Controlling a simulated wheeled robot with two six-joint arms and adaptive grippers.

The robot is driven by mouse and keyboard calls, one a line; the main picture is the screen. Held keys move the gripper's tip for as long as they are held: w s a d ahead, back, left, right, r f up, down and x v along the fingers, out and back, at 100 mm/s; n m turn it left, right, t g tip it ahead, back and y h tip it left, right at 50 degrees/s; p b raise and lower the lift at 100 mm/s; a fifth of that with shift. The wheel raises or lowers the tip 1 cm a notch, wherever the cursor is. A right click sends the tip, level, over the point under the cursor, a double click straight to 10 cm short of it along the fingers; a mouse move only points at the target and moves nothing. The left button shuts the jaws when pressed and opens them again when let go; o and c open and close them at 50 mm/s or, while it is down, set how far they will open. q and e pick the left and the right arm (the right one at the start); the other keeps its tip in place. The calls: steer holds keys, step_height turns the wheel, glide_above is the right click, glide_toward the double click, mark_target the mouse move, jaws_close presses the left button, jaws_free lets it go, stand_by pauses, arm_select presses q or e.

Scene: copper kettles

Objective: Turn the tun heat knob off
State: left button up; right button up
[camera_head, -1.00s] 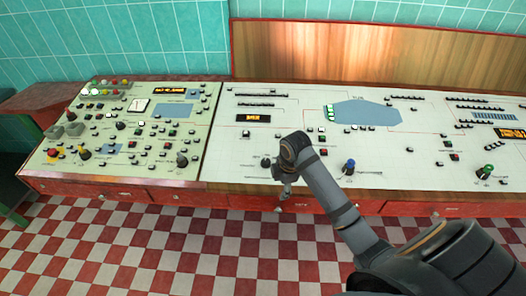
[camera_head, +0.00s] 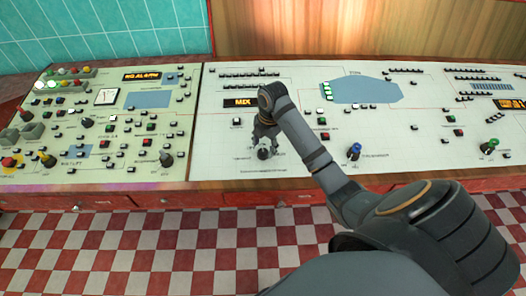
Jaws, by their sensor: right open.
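Several knobs stand on the control panel. A dark knob (camera_head: 264,154) sits in the middle section, below the MIX display. A blue-topped knob (camera_head: 354,150) is to its right, and a green-topped knob (camera_head: 489,145) is at the far right. The small labels are too blurred to tell surely which is the tun heat knob. My right gripper (camera_head: 265,146) is open and points down at the dark knob, its fingers close around it in the picture. I cannot tell whether they touch it. My left gripper is out of view.
The pale panel (camera_head: 310,165) carries many small buttons, the lit MIX display (camera_head: 241,102) and a blue tank shape (camera_head: 362,92). A left section (camera_head: 125,160) holds more knobs and a gauge (camera_head: 105,96). Red drawers (camera_head: 145,197) run along the front, above a checkered floor.

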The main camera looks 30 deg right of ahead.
steer(key=shift+f, duration=0.95)
steer(key=shift+c, duration=0.6)
steer(key=c, duration=1)
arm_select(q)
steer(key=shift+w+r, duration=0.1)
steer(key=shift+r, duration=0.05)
arm_select(e)
steer(key=shift+c, duration=0.2)
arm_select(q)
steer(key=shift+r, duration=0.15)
